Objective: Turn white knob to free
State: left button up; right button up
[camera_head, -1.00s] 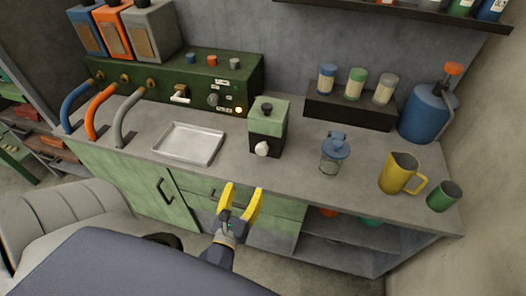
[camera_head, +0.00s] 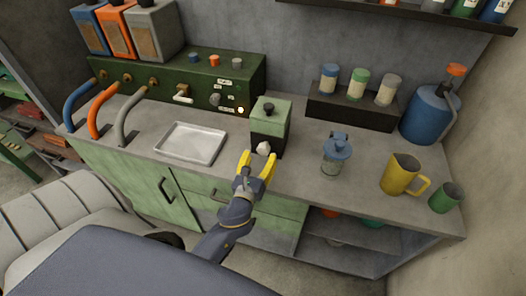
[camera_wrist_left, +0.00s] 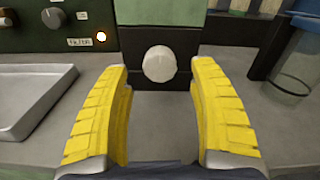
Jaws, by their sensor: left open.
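The white knob (camera_head: 263,147) sits on the front of a small box (camera_head: 268,126) with a green top and dark lower part, standing on the counter. My left gripper (camera_head: 258,163) has yellow fingers and is open just in front of the knob. In the left wrist view the knob (camera_wrist_left: 158,64) is centred beyond the gap between the open fingers (camera_wrist_left: 160,110), and they do not touch it. I cannot read any marking for the knob's setting. My right gripper is not in view.
A metal tray (camera_head: 191,143) lies left of the box. A glass jar with a blue lid (camera_head: 337,152) stands to the right, then a yellow jug (camera_head: 400,174) and a green cup (camera_head: 446,197). A green control panel (camera_head: 180,80) with knobs and a lit lamp is behind the tray.

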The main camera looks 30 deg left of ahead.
aim_at(262, 152)
pick_arm(q)
jog(key=shift+x, duration=1.7)
jog(key=c, duration=1.3)
